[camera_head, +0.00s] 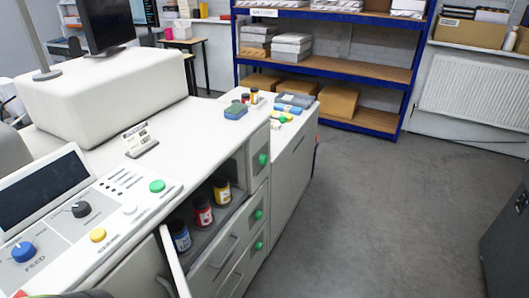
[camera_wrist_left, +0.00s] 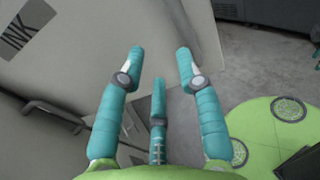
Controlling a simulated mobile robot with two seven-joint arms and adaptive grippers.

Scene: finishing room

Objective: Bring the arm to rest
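My left gripper (camera_wrist_left: 160,60) shows in the left wrist view, with teal padded fingers spread apart and nothing between them. It hangs beside a pale machine panel (camera_wrist_left: 85,45) marked "INK"; I cannot tell how close it is to that panel. Neither gripper can be made out in the head view, and my right gripper is not seen.
A white machine (camera_head: 105,85) with a control panel fills the left. Its open compartment holds blue (camera_head: 180,236), red (camera_head: 203,212) and yellow (camera_head: 222,190) bottles, with an open door (camera_head: 174,265). Blue shelving (camera_head: 325,67) stands behind. Grey floor (camera_head: 390,200) is clear on the right.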

